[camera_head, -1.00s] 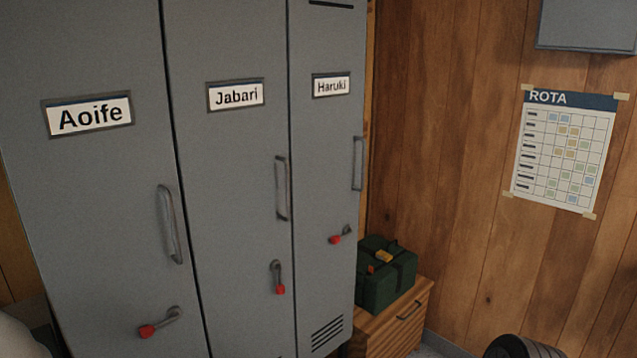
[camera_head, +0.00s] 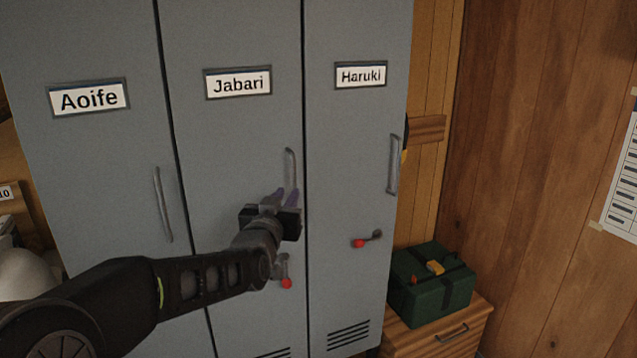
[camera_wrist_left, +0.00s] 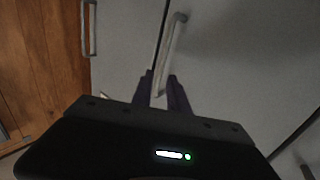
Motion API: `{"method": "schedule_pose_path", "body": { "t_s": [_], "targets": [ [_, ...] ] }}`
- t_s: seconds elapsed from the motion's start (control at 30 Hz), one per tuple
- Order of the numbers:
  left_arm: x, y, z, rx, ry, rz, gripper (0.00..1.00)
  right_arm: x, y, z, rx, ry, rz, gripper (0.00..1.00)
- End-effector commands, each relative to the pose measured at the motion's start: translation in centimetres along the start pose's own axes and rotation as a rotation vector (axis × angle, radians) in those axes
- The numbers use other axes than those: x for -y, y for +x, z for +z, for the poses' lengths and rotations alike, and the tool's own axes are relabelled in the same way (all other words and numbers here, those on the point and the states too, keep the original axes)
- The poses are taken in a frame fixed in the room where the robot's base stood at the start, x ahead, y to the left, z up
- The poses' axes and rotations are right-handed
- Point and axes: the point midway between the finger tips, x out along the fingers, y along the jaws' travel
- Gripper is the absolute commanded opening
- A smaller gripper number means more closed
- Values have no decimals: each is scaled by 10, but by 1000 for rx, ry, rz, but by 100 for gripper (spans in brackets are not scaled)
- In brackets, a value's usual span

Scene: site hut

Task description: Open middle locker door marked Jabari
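The grey middle locker door (camera_head: 235,140) carries the label Jabari (camera_head: 238,82) and is closed. Its upright bar handle (camera_head: 291,165) is near its right edge; the lower part is hidden behind my gripper. Its red-tipped lever (camera_head: 286,282) points down, partly hidden by my arm. My left gripper (camera_head: 284,196) is at the lower part of this handle. In the left wrist view, the handle (camera_wrist_left: 172,42) runs down between the two dark fingers of the gripper (camera_wrist_left: 161,88), which stand apart with no clear grip on it. My right gripper is not in view.
The Aoife door (camera_head: 90,160) is at left and the Haruki door (camera_head: 350,130) at right, both closed. Haruki's red-tipped lever (camera_head: 368,240) lies sideways. A green case (camera_head: 432,283) sits on a wooden cabinet (camera_head: 425,341) at lower right, beside the lockers.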

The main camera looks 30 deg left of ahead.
Motion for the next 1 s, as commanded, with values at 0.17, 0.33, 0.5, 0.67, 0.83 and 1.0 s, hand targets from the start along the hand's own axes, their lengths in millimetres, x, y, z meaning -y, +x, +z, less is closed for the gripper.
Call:
{"method": "schedule_pose_path", "body": {
  "t_s": [0.17, 0.33, 0.5, 0.67, 0.83, 1.0],
  "targets": [
    [0, 0, 1, 2, -1, 0, 20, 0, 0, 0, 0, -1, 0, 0],
    [0, 5, 1, 4, -2, 1, 20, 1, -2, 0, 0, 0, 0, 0],
    [0, 23, 0, 5, -3, 1, 20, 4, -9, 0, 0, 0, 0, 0],
    [0, 48, 0, 5, -5, 0, 20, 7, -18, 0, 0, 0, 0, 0],
    [0, 70, 0, 4, -4, 1, 20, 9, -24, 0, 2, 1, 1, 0],
    [0, 78, 1, 3, -3, 0, 20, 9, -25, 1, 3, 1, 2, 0]
  ]
}}
